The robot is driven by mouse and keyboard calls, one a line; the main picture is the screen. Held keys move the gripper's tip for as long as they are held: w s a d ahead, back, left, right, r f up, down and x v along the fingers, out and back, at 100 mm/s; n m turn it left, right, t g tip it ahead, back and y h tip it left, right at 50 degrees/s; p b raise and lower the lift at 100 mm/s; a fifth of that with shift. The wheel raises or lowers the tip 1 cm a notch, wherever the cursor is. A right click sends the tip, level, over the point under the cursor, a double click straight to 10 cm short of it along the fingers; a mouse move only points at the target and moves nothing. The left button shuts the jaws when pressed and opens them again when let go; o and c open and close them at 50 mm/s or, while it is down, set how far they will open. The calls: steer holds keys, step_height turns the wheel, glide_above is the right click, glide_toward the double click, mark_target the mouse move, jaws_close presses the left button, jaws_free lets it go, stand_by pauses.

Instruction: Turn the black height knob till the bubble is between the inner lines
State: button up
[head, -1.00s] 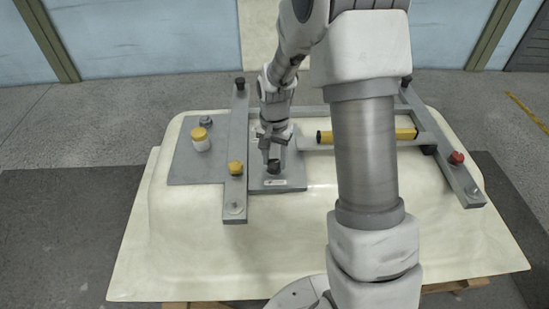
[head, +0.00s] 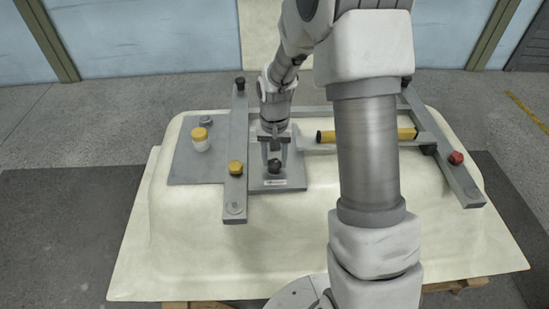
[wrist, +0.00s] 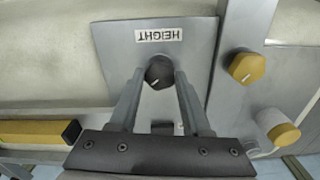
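The black height knob (head: 275,166) stands on a grey plate on the tub shell. In the wrist view the knob (wrist: 159,73) has a white pointer line and sits below an upside-down HEIGHT label (wrist: 159,34). My gripper (head: 275,155) is open, its two fingers apart just above or around the knob. In the wrist view the gripper's (wrist: 160,74) fingertips flank the knob; I cannot tell whether they touch it. The yellow level (head: 390,135) lies on the crossbar, partly hidden behind my arm. Its bubble and lines cannot be made out.
A yellow knob (head: 235,168) sits on the left bar beside the plate. A white jar with a yellow lid (head: 200,138) stands left of it. A red knob (head: 456,157) is on the right bar. The shell's front surface (head: 230,250) is clear.

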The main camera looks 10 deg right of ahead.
mark_target(275, 163)
steer(key=o, duration=0.4)
step_height(275, 163, up, 17)
steer(key=shift+r+p, duration=0.2)
steer(key=shift+p, duration=1.05)
